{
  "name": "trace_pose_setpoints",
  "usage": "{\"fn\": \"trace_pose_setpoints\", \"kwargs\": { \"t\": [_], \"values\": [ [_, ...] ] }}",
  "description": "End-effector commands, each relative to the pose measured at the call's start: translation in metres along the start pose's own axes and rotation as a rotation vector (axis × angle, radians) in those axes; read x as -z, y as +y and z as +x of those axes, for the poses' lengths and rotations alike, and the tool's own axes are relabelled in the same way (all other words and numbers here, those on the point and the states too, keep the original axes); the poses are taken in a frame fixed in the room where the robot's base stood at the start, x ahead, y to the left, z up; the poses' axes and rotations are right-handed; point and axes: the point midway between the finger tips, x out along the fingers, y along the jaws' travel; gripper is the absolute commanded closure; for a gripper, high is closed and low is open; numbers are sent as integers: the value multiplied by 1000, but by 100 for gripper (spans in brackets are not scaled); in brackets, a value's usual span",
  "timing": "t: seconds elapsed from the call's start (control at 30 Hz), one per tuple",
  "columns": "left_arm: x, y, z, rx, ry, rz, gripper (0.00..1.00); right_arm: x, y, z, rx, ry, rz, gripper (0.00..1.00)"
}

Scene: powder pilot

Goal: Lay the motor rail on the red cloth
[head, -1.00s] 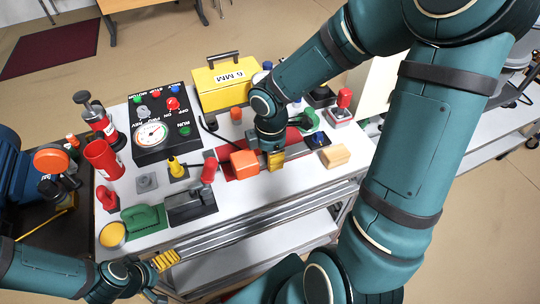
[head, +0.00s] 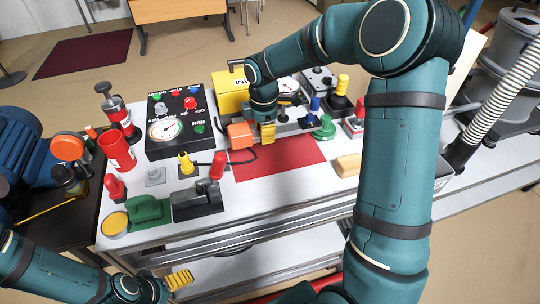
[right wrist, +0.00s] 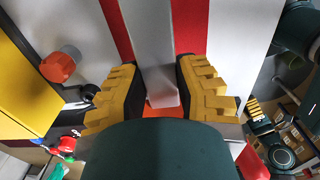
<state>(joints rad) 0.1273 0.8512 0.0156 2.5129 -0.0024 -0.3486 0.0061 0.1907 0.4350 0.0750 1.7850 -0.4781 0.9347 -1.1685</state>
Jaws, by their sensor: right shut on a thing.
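The red cloth (head: 285,160) lies flat on the white table top, mostly bare. The motor rail, a grey bar (right wrist: 147,40) with an orange motor block (head: 240,135) at one end, is at the cloth's far edge. My right gripper (head: 268,134) is shut on the rail from above. In the right wrist view the rail passes between the yellow fingers, with red showing on both sides. I cannot tell whether the rail touches the table. My left gripper (head: 180,279) is at the table's front edge; its finger opening is unclear.
The yellow box (head: 230,92) stands behind the right gripper. A black control panel (head: 178,122) is left of the cloth, with a dark block (head: 197,202) nearer the front. A wooden block (head: 347,165) and green knob (head: 325,129) are on the right. Table room in front of the cloth is clear.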

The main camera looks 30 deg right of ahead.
Motion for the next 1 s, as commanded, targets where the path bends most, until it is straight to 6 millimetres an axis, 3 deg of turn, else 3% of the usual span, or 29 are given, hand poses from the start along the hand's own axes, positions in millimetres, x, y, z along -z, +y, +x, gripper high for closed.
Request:
{"fn": "trace_pose_setpoints", "kwargs": {
  "t": [0.1, 0.33, 0.6, 1.0],
  "values": [
    [0, -2, 6, 0, 0, 1, 5, 0, 0, 22, 2, 0, 1, 100],
    [0, -4, 9, 0, 2, 1, 5, 0, 0, 42, 1, -1, 0, 100],
    [1, -7, 18, 0, 7, 2, 5, 0, 0, 80, 1, 0, 0, 100],
    [2, -7, 19, 0, 8, 2, 5, 0, 0, 84, -1, 0, 0, 100]
  ]
}}
